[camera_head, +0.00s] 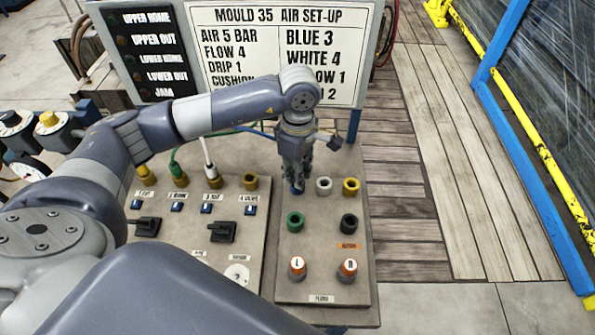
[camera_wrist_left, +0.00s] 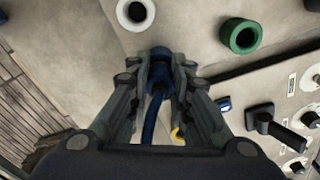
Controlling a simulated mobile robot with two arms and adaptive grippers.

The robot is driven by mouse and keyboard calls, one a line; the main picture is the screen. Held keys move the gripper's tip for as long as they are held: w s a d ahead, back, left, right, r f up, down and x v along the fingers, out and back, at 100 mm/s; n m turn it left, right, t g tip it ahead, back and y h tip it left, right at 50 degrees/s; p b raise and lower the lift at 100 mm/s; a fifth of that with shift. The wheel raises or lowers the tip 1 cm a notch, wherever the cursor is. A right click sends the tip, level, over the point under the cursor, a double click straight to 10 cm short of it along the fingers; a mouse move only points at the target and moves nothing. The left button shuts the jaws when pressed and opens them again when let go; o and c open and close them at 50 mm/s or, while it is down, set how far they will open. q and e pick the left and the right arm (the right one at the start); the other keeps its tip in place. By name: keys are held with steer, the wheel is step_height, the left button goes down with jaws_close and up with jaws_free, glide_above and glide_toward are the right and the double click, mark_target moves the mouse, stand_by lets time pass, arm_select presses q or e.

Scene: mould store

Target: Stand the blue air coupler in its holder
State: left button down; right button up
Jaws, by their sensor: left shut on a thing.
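My left gripper (camera_head: 297,184) points down over the small right-hand panel, with its fingers closed around the blue air coupler (camera_wrist_left: 160,67). A blue hose (camera_wrist_left: 150,120) runs back from the coupler between the fingers in the left wrist view. In the head view a small blue part (camera_head: 297,188) shows at the fingertips, left of the white ring holder (camera_head: 324,184) and behind the green one (camera_head: 295,222). The coupler's lower end and any blue holder beneath it are hidden, so I cannot tell whether it is seated. My right gripper is not in view.
Yellow (camera_head: 351,187) and black (camera_head: 349,222) ring holders and two orange-white knobs (camera_head: 297,268) share the panel. The left panel carries other hoses, a brass-coloured ring (camera_head: 250,182) and black handles (camera_head: 222,232). A sign board (camera_head: 270,45) stands behind. Wooden decking lies right.

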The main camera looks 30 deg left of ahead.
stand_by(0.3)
arm_select(q)
steer(key=c, duration=1.4)
jaws_free()
steer(key=shift+o, duration=0.4)
steer(key=o, duration=0.3)
steer(key=shift+o, duration=0.2)
steer(key=shift+r+p, duration=1.85)
steer(key=shift+r, duration=1.9)
